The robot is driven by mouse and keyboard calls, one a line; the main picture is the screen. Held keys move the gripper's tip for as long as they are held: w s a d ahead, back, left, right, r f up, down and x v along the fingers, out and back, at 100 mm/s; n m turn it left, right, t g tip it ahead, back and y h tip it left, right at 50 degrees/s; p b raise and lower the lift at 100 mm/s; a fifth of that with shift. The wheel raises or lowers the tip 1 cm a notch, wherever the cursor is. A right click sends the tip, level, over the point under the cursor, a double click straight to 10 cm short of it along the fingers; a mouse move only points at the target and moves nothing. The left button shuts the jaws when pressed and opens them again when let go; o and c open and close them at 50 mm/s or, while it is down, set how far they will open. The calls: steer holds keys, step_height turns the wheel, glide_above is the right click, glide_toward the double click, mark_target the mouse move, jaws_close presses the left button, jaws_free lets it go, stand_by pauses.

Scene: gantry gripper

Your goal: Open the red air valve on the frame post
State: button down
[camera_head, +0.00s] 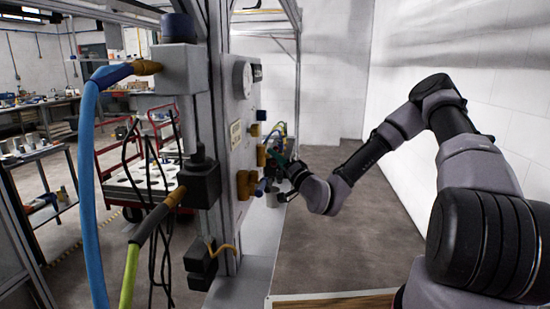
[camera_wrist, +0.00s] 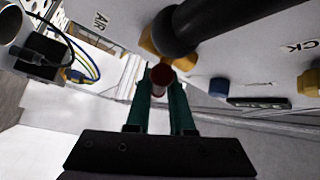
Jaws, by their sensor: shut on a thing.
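The red valve part (camera_wrist: 161,75) shows in the wrist view as a small red round end between my fingertips. My gripper (camera_wrist: 160,90) has green fingers shut on it from both sides. Behind it a brass-yellow fitting (camera_wrist: 154,42) and a thick dark rounded part (camera_wrist: 190,24) stand on the pale panel, under an "AIR" label. In the head view my gripper (camera_head: 271,176) is at the side of the panel on the frame post; the red valve is hidden or too small to make out there. Whether the valve's handle is turned cannot be told.
The frame post (camera_head: 222,120) carries a pale panel (camera_head: 241,105) with brass fittings (camera_head: 244,184). A blue hose (camera_head: 88,190) and a yellow-green hose (camera_head: 130,272) hang at the left. A blue knob (camera_wrist: 219,87) sits right of my fingers. Floor right of the frame is clear.

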steer(key=n+y, duration=0.1)
steer(key=n, duration=0.1)
steer(key=n+y, duration=0.4)
steer(key=shift+d+f+n, duration=0.1)
steer(key=shift+f+n, duration=0.15)
steer(key=shift+n, duration=0.05)
steer(key=n+g+y, duration=0.2)
steer(key=n, duration=0.1)
steer(key=n+g+y, duration=0.2)
steer(key=n+y, duration=0.1)
steer(key=n, duration=0.1)
steer(key=n+g+y, duration=0.2)
steer(key=n, duration=0.2)
steer(key=shift+n+g+y, duration=0.6)
steer(key=shift+n+g, duration=0.1)
steer(key=shift+g, duration=0.1)
steer(key=c, duration=0.8)
jaws_free()
steer(key=shift+w+r, duration=0.1)
steer(key=shift+t, duration=0.3)
steer(key=v, duration=1)
steer(key=shift+d+f, duration=0.25)
steer(key=shift+d, duration=0.05)
